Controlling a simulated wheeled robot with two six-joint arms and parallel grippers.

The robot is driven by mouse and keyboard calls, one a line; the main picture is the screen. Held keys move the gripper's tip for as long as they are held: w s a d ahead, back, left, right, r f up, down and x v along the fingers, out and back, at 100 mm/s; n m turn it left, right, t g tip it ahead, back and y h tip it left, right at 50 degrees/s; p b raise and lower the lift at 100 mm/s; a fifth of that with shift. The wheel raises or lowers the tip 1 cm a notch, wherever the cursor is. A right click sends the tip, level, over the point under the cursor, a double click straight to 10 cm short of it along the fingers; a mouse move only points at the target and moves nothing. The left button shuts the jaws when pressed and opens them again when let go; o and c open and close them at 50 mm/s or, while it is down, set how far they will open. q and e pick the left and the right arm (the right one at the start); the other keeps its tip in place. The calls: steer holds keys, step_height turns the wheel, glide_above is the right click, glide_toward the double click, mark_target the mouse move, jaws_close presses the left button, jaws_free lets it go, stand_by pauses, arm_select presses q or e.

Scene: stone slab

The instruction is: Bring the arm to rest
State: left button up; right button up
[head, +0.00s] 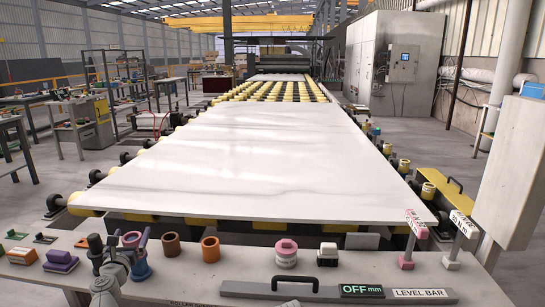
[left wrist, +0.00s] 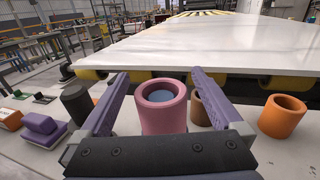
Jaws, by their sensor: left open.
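My left gripper (head: 128,238) stands over the front bench, and its fingers are apart. In the left wrist view the two purple-grey fingers (left wrist: 158,95) lie on either side of a pink cup (left wrist: 163,113). The cup is hollow, with something blue-grey inside. A gap shows beside the cup, at least on its right. In the head view the pink cup (head: 131,239) is partly hidden by my gripper and wrist. My right gripper is in neither view.
Beside the pink cup stand a black cylinder (left wrist: 77,103), a brown cup (left wrist: 200,108) and an orange cup (left wrist: 281,116). A purple block (head: 60,259) lies left. A level bar (head: 335,292) lies at the front right. The white slab (head: 260,160) rests on rollers behind the bench.

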arm_select(q)
steer(key=shift+m+h, duration=0.5)
steer(key=shift+h, duration=0.3)
steer(key=r+p, duration=0.7)
steer(key=r, duration=0.1)
steer(key=shift+w+r, duration=0.15)
steer(key=shift+w, duration=0.05)
steer(key=shift+r+m+h+p, duration=0.3)
steer(key=shift+r+h+p, duration=0.1)
steer(key=shift+r+p, duration=0.6)
steer(key=shift+w+f, duration=0.1)
